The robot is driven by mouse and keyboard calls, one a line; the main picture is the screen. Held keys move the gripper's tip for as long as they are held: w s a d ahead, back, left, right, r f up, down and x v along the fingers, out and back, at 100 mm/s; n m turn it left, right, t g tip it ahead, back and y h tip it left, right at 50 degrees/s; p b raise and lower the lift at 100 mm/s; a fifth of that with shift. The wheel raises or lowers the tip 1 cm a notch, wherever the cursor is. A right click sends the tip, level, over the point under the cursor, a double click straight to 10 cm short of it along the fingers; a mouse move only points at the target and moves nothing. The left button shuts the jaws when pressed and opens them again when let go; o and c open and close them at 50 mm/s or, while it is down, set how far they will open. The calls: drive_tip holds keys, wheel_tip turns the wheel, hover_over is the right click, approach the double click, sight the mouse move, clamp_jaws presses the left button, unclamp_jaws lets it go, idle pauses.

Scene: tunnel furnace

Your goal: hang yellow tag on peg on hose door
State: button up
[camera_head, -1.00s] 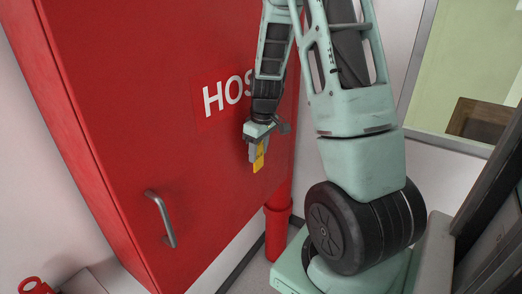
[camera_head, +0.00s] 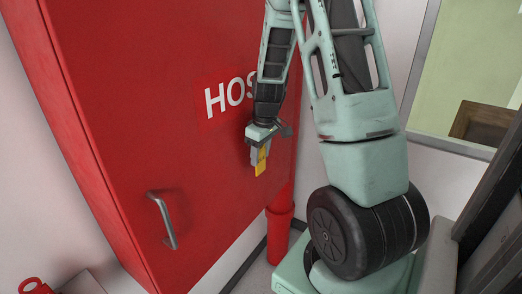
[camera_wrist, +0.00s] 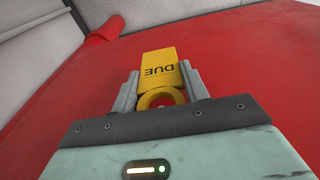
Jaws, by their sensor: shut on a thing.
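The yellow tag (camera_head: 261,167) is held in my gripper (camera_head: 258,156), in front of the red hose door (camera_head: 185,155). In the wrist view the tag (camera_wrist: 160,66) shows the word "DUE" and has a ring (camera_wrist: 160,96) at its near end. The fingers of my gripper (camera_wrist: 160,88) are shut on it from both sides. The tag hangs downward in the head view, below and to the right of the white "HOS" lettering. Whether the tag touches the door cannot be told. The peg is not seen in either view.
A metal handle (camera_head: 162,220) stands out from the door's lower left. A red cylinder (camera_head: 279,228) stands below the cabinet at right. A red object (camera_head: 36,287) shows at the bottom left. A framed window (camera_head: 470,75) is at the far right.

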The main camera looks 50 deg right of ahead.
drive_tip(key=shift+w+a+f, duration=0.1)
drive_tip(key=shift+w+a, duration=0.15)
drive_tip(key=shift+w, duration=0.4)
drive_tip(key=o, duration=1)
drive_tip(key=shift+o, duration=0.2)
drive_tip(key=shift+w+d+r+p, duration=0.1)
drive_tip(key=shift+w+r+p, duration=0.1)
drive_tip(key=shift+r+p, duration=0.3)
drive_tip(key=shift+w+d+r+p, duration=0.15)
drive_tip(key=shift+r+p, duration=0.15)
drive_tip(key=shift+r, duration=0.25)
wheel_tip(320, 180, up, 14)
drive_tip(key=p, duration=0.8)
drive_tip(key=shift+f+p, duration=0.25)
drive_tip(key=shift+p, duration=0.1)
drive_tip(key=shift+s+a, duration=0.1)
drive_tip(key=shift+s, duration=0.05)
drive_tip(key=s+b, duration=0.2)
drive_tip(key=s, duration=0.6)
drive_tip(key=shift+d+f, duration=0.35)
drive_tip(key=shift+f, duration=0.05)
